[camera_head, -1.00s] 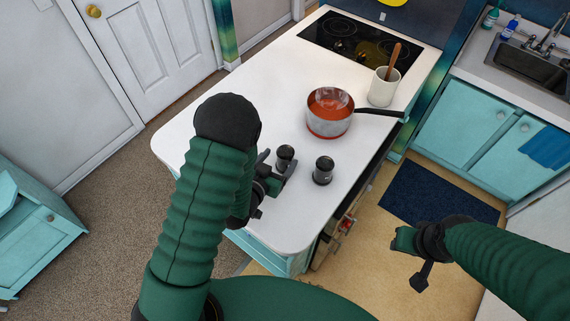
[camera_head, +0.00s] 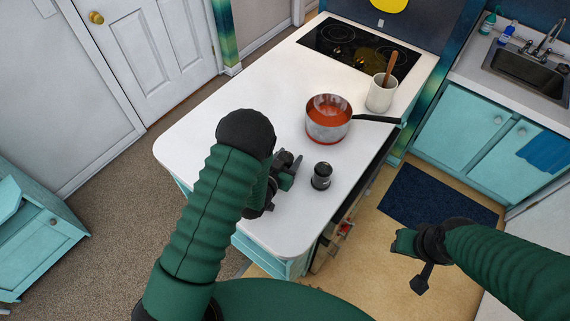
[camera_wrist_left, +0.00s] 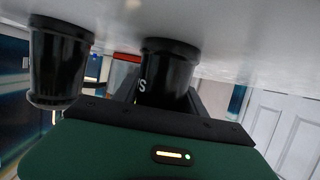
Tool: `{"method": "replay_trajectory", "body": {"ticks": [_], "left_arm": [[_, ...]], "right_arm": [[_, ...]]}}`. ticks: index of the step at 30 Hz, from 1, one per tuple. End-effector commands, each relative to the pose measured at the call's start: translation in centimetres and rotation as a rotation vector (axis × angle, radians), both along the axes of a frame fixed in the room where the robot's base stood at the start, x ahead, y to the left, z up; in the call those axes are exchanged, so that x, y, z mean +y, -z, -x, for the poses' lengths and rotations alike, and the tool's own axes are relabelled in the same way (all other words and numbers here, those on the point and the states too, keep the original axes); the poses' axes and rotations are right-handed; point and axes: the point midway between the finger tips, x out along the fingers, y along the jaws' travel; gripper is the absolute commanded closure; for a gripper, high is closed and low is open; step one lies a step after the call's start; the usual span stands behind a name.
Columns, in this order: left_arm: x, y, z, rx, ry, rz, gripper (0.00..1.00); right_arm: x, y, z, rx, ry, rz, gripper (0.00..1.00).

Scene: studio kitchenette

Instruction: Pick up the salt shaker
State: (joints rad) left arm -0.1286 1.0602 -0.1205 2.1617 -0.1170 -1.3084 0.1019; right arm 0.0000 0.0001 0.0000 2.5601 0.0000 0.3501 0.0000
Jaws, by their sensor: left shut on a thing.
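My left gripper (camera_head: 281,176) is at the near part of the white counter and is shut on a dark shaker. In the left wrist view the held salt shaker (camera_wrist_left: 168,72) is black, with a white letter S at its edge. In the head view the gripper mostly hides it. I cannot tell whether it touches the counter. A second black shaker (camera_head: 321,176) with a silvery top stands upright just right of the gripper; it also shows at left in the left wrist view (camera_wrist_left: 60,65). My right gripper (camera_head: 410,262) is empty and looks open, over the floor at right.
A saucepan (camera_head: 328,122) with orange-red contents stands behind the shakers, its handle pointing right. A white crock (camera_head: 381,94) with a wooden utensil and a black cooktop (camera_head: 352,45) are farther back. The counter's left part (camera_head: 215,125) is clear.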

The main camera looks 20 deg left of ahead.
Motion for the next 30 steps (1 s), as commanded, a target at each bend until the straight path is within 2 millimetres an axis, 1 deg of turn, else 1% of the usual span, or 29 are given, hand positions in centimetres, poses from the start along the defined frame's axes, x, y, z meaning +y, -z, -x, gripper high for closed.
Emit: {"method": "replay_trajectory", "body": {"ticks": [1, 6, 7, 13, 17, 20, 23, 25, 27, 30], "left_arm": [[0.0, 0.0, 0.0, -0.001, 0.0, 0.0, 0.75], [0.0, 0.0, 0.0, -0.001, 0.0, 0.0, 0.97], [0.0, -0.1, -0.1, -0.002, 0.0, 0.0, 0.99], [0.0, -0.1, 0.0, -0.002, 0.0, 0.0, 0.99], [0.0, -0.5, -0.1, -0.003, 0.0, 0.0, 0.99], [0.0, -1.3, -0.1, -0.005, 0.0, 0.001, 0.99], [0.0, -2.6, -0.1, -0.006, -0.001, 0.001, 0.99], [0.0, -3.8, -0.1, -0.007, -0.001, 0.001, 0.99], [0.2, -3.4, 1.8, 0.002, -0.001, -0.001, 0.99], [0.4, -3.6, 4.0, 0.001, -0.001, 0.0, 0.99]], "right_arm": [[0.0, 0.0, 0.0, 0.0, 0.0, 0.0, 0.64], [0.0, 0.0, 0.0, 0.0, 0.0, 0.0, 0.64], [0.0, 0.0, 0.0, 0.0, 0.0, 0.0, 0.64], [0.0, 0.0, 0.0, 0.0, 0.0, 0.0, 0.64], [0.0, 0.1, 0.0, 0.0, 0.0, 0.0, 0.64], [0.0, 0.3, 0.0, 0.0, 0.0, 0.0, 0.64], [0.0, 0.7, 0.0, 0.0, 0.0, 0.0, 0.64], [0.0, 0.9, 0.0, 0.0, 0.0, 0.0, 0.64], [0.0, 1.4, 0.0, 0.0, 0.0, 0.0, 0.64], [0.0, 2.0, 0.0, 0.0, 0.0, 0.0, 0.64]]}}
